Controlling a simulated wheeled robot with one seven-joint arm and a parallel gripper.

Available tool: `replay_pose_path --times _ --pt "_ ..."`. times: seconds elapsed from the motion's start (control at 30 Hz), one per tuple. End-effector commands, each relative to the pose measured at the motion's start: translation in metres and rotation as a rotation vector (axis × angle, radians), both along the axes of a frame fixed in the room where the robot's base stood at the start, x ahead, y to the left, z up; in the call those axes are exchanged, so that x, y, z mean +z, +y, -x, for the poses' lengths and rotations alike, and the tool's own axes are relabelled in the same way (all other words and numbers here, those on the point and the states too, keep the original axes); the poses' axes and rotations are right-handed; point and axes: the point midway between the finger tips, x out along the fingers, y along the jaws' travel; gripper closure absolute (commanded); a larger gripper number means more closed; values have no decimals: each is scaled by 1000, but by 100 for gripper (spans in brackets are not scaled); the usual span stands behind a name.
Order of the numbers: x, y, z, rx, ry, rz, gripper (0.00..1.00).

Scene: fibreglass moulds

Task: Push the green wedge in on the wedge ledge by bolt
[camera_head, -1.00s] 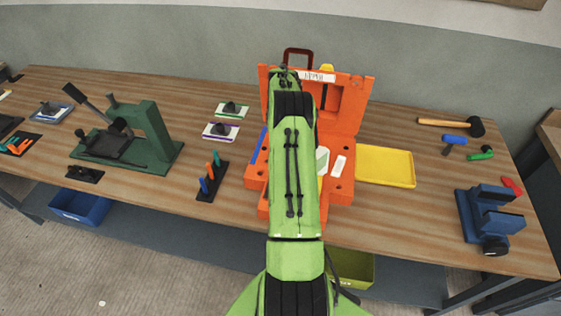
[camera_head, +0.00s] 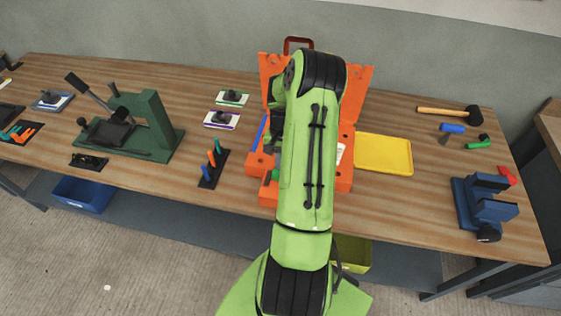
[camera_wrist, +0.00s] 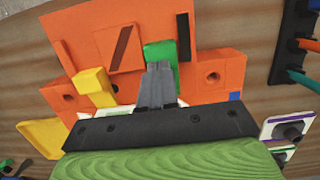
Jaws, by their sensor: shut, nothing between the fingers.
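The green wedge (camera_wrist: 160,50) lies against the orange mould (camera_wrist: 225,65) in the wrist view, with its lower part behind my fingers. A small green patch (camera_head: 275,175) at the mould's front left in the head view looks like the same wedge. My gripper (camera_wrist: 159,66) is shut and empty, its fingertips over the wedge. I cannot tell whether they touch it. The orange mould (camera_head: 357,82) stands open on the bench, its middle hidden by my arm. I cannot make out which part is the bolt or the ledge.
A yellow block (camera_wrist: 90,82) sits on the mould left of my fingers. A yellow tray (camera_head: 383,136) lies right of the mould. A rack of coloured pegs (camera_head: 213,170) stands to its left, near two cards with dark knobs. A blue vise (camera_head: 484,205) is at far right.

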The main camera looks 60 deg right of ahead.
Motion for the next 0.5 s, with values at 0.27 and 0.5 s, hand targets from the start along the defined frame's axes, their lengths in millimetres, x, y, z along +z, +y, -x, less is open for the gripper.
replay_pose_path --times 0.27,0.5 --pt "-17 -2 -1 -1 -1 1 100" --pt "-18 -3 -1 -2 2 -4 100"
